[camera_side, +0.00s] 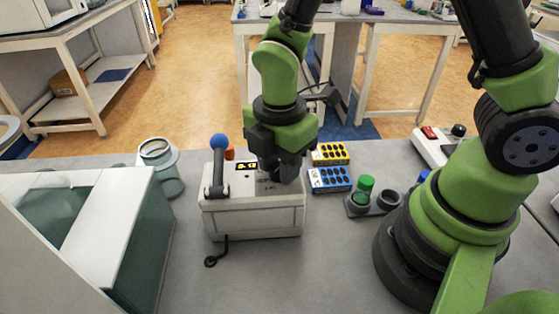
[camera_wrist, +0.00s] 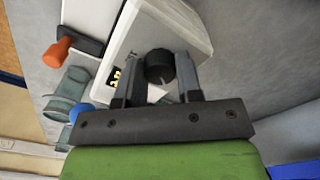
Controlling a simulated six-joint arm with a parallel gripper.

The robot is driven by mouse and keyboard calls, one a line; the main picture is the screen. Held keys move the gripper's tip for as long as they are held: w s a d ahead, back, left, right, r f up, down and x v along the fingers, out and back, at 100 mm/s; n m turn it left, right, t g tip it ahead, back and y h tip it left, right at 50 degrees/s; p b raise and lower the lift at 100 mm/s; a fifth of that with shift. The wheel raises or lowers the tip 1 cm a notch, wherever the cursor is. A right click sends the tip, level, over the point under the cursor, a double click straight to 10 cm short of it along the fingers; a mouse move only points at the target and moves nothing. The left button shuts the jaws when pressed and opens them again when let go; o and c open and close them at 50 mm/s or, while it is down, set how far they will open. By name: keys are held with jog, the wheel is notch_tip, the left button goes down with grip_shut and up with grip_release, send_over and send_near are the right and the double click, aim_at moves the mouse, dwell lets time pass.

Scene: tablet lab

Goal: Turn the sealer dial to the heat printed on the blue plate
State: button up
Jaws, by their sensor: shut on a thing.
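The white sealer (camera_side: 255,217) stands on the grey bench, with a blue-balled lever (camera_side: 218,150) at its left. In the wrist view its black round dial (camera_wrist: 160,67) sits between the two fingers of my gripper (camera_wrist: 160,62), which is shut on it. In the side view my gripper (camera_side: 277,172) is down over the sealer's top and hides the dial. A blue plate with dark cavities (camera_side: 330,180) lies right of the sealer; any print on it is too small to read. A yellow-lit display (camera_wrist: 116,77) shows on the sealer.
A yellow plate (camera_side: 330,153) lies behind the blue one. A holder with a green-capped vial (camera_side: 363,190) stands farther right. A clear jar (camera_side: 162,168) stands left of the sealer, near a large white and green box (camera_side: 97,220). The bench in front is clear.

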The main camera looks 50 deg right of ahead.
jog(key=shift+m, duration=0.3)
jog(key=m, duration=0.6)
jog(key=shift+m, duration=0.3)
jog(key=m, duration=0.3)
jog(key=shift+m, duration=0.3)
jog(key=m, duration=0.3)
jog(key=shift+m, duration=0.3)
jog(key=m, duration=0.9)
jog(key=shift+m, duration=0.3)
jog(key=o, duration=0.9)
jog(key=shift+o, duration=0.2)
